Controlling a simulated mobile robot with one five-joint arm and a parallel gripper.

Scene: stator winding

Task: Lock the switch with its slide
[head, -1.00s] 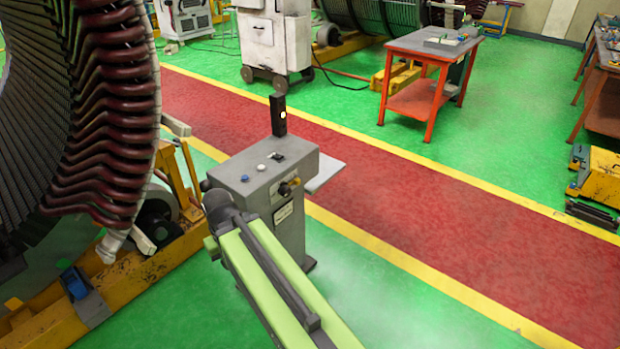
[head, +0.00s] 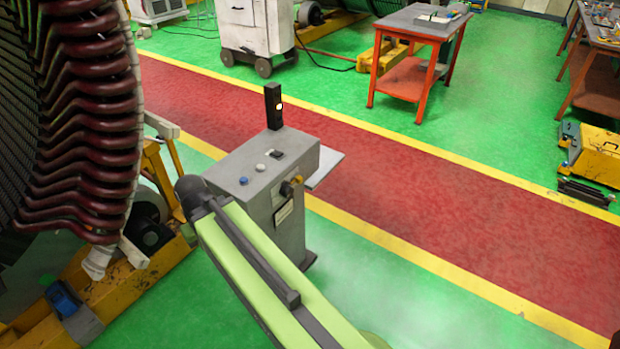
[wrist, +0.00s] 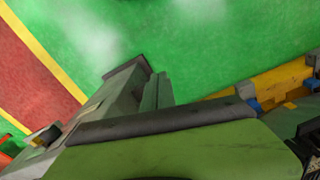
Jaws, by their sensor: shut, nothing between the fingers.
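A grey control pedestal (head: 240,168) stands on the floor at the picture's middle in the head view. A black and yellow rotary switch (head: 290,187) sits on its front face, above a pale label (head: 284,211). The switch's slide is too small to make out. In the wrist view a small yellow and black part (wrist: 45,136), which looks like this switch, shows at the lower left beside the grey pedestal (wrist: 118,90). My green arm reaches up to the pedestal's left front. My gripper's fingers show in neither view.
The pedestal top has a blue button (head: 243,181), a pale button (head: 260,167) and a black post (head: 274,106) with a lit lamp. The stator's dark red coils (head: 95,120) stand close on the left.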

